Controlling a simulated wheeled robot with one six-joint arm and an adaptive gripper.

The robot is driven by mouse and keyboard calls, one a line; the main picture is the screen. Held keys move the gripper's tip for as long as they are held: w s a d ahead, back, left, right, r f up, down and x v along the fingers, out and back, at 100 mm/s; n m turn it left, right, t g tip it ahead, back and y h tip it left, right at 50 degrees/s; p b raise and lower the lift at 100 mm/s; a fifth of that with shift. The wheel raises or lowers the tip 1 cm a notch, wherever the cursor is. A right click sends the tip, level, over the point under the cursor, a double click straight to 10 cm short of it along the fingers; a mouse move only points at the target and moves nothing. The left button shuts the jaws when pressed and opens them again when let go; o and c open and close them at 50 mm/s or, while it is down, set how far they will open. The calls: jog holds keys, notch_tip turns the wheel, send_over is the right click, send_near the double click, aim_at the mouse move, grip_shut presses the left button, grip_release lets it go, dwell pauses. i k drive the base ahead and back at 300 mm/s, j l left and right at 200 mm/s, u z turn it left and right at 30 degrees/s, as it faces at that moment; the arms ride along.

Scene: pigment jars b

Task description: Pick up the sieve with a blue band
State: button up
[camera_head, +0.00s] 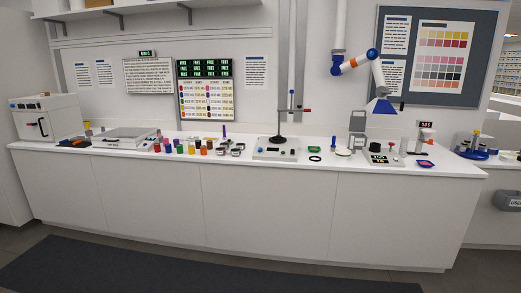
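Several small round metal-rimmed items that look like sieves (222,151) lie on the white counter, right of the coloured jars. They are too small here to tell whether one has a blue band. My gripper is not in view.
Coloured jars (180,149) stand in a group left of the round items. A white device (275,154) with a dark upright stand is to their right. A jointed white and blue arm with a hood (380,106) hangs over the right side of the long counter (330,167). The floor in front is clear except for a dark mat (190,272).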

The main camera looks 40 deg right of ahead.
aim_at(236, 153)
jog(key=i+j+z, duration=0.1)
jog(key=i+z, duration=0.35)
jog(key=i+j+z, duration=0.25)
jog(key=i+z, duration=0.25)
jog(key=i+j+z, duration=0.2)
jog(key=i+j, duration=1.15)
